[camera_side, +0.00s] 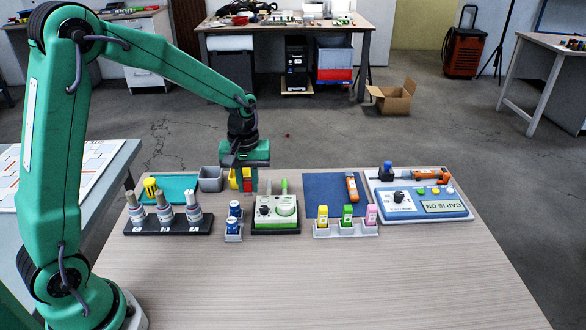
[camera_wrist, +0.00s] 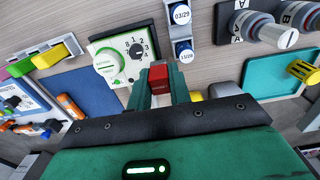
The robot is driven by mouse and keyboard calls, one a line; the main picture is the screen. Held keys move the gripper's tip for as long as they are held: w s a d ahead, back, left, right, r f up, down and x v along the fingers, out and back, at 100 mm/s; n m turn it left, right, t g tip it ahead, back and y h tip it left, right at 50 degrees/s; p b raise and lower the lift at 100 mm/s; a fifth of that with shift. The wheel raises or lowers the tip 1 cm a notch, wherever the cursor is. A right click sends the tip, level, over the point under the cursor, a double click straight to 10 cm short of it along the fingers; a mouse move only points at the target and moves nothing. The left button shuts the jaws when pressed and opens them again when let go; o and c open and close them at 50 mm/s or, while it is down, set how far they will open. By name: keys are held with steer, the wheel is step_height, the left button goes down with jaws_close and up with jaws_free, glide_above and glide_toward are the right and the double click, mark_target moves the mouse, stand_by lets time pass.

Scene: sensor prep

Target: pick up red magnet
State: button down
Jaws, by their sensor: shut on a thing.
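The red magnet (camera_wrist: 159,80) is a small red block between the two green fingers of my gripper (camera_wrist: 160,75) in the wrist view. The fingers are shut on it. In the side view my gripper (camera_side: 241,184) is at the far edge of the wooden table, pointing down, and the red magnet (camera_side: 247,184) shows at its fingers. A yellow piece (camera_side: 234,180) is close beside it; it also shows in the wrist view (camera_wrist: 196,96), just right of the fingers. The magnet's lower part is hidden, and I cannot tell whether it is clear of the table.
A grey bin (camera_side: 210,180) and teal mat (camera_side: 180,187) are left of my gripper. A green-white dial device (camera_side: 276,212) and blue vial rack (camera_side: 233,236) stand in front. A blue mat (camera_side: 322,190) lies right. The table's front is clear.

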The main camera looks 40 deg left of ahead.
steer(key=shift+s+d+r, duration=0.2)
steer(key=shift+d+r, duration=0.2)
steer(key=shift+d, duration=0.25)
steer(key=shift+s+d+r, duration=0.2)
steer(key=shift+d+r, duration=0.2)
steer(key=shift+d, duration=0.25)
steer(key=c, duration=2)
jaws_free()
steer(key=shift+w+a+f, duration=0.1)
steer(key=shift+w+a, duration=0.3)
steer(key=shift+w, duration=0.5)
steer(key=shift+w+a+f, duration=0.1)
steer(key=shift+w+a, duration=0.35)
steer(key=shift+w, duration=0.5)
steer(key=shift+w+a+f, duration=0.1)
steer(key=shift+w+a, duration=0.3)
steer(key=shift+w, duration=0.5)
steer(key=shift+c, duration=0.4)
steer(key=shift+f, duration=0.15)
steer(key=shift+f, duration=1.8)
steer(key=shift+f, duration=0.9)
